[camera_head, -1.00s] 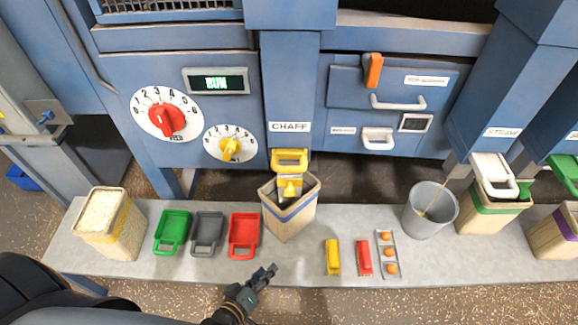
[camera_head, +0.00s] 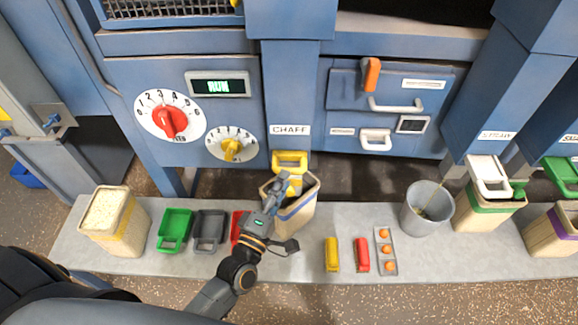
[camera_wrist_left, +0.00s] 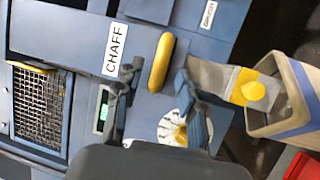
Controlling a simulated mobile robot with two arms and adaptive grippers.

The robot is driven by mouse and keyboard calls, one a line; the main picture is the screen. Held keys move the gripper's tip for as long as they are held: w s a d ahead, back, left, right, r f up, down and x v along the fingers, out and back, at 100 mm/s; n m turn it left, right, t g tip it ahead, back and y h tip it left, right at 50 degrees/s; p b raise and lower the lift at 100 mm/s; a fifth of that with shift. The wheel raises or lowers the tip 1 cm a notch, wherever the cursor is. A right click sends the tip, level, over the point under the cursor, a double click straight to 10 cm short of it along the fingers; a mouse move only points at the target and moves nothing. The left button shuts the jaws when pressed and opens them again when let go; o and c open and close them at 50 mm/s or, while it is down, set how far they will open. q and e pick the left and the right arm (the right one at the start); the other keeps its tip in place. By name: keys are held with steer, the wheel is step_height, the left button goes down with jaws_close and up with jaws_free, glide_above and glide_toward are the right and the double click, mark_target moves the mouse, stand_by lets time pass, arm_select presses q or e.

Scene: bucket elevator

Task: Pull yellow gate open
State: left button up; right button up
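The yellow gate (camera_head: 291,158) is at the foot of the CHAFF chute, above a paper sack with a blue band (camera_head: 297,219). My left gripper (camera_head: 280,184) is just in front of the gate and over the sack's left side. In the left wrist view, its two fingers (camera_wrist_left: 158,92) are apart, and the yellow gate handle (camera_wrist_left: 161,62) shows between and beyond them. No contact with the handle can be made out. The arm hides part of the sack and the red scoop (camera_head: 237,225). My right gripper is not in view.
The bench (camera_head: 340,215) holds a green scoop (camera_head: 174,229), a grey scoop (camera_head: 208,232), a yellow block (camera_head: 332,254), a red block (camera_head: 362,254) and a grey bucket (camera_head: 427,210). A full sack (camera_head: 117,225) stands left. White (camera_head: 488,177) and green gates hang right.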

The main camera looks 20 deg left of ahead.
mark_target(289, 169)
arm_select(q)
steer(key=shift+w+d+r+p, duration=0.15)
steer(key=shift+w+r, duration=0.05)
steer(key=shift+w, duration=0.9)
steer(key=shift+w+d+r+p, duration=0.1)
steer(key=shift+w+r+p, duration=0.05)
steer(key=shift+w, duration=0.95)
steer(key=shift+c, duration=0.2)
jaws_close()
